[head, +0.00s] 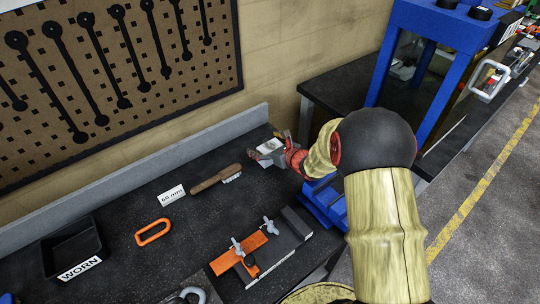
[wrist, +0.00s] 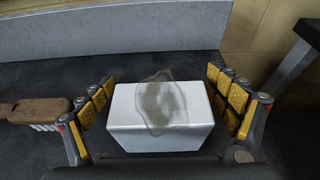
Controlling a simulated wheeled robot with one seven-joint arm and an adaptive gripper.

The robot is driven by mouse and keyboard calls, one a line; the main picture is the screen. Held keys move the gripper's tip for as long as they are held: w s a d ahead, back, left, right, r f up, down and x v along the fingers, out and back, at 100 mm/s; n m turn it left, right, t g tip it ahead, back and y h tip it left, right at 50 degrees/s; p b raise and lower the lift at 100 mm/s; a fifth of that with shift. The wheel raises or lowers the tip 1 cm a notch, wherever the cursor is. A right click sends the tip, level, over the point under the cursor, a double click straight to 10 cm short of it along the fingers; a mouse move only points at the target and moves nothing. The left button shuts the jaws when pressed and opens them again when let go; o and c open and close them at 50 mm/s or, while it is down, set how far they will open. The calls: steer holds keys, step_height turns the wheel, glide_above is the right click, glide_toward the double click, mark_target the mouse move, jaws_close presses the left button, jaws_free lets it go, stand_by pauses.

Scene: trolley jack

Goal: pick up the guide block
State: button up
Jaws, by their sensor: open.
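A pale grey-white block (wrist: 160,135), apparently the guide block, sits on the dark bench top close to the back ledge. It has a darker grey smudge on its upper face. My gripper (wrist: 160,84) is open, with one yellow-padded finger to the left of the block and the other to the right. A narrow gap shows on each side, so neither finger visibly grips it. In the head view the block (head: 267,148) is small and partly covered by my gripper (head: 276,148).
A wooden-handled brush (head: 215,180) lies left of the block; its handle (wrist: 40,111) shows in the wrist view. A grey ledge (wrist: 110,32) runs behind. A "60 mm" card (head: 172,194), orange ring (head: 153,232), WORN tray (head: 96,243) and clamped fixture (head: 285,243) occupy the bench.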

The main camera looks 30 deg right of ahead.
steer(key=shift+w, duration=0.3)
steer(key=shift+c, duration=0.7)
steer(key=shift+a, duration=0.1)
steer(key=c, duration=2.1)
steer(key=shift+s, duration=0.1)
steer(key=shift+c, duration=0.4)
steer(key=shift+r, duration=0.1)
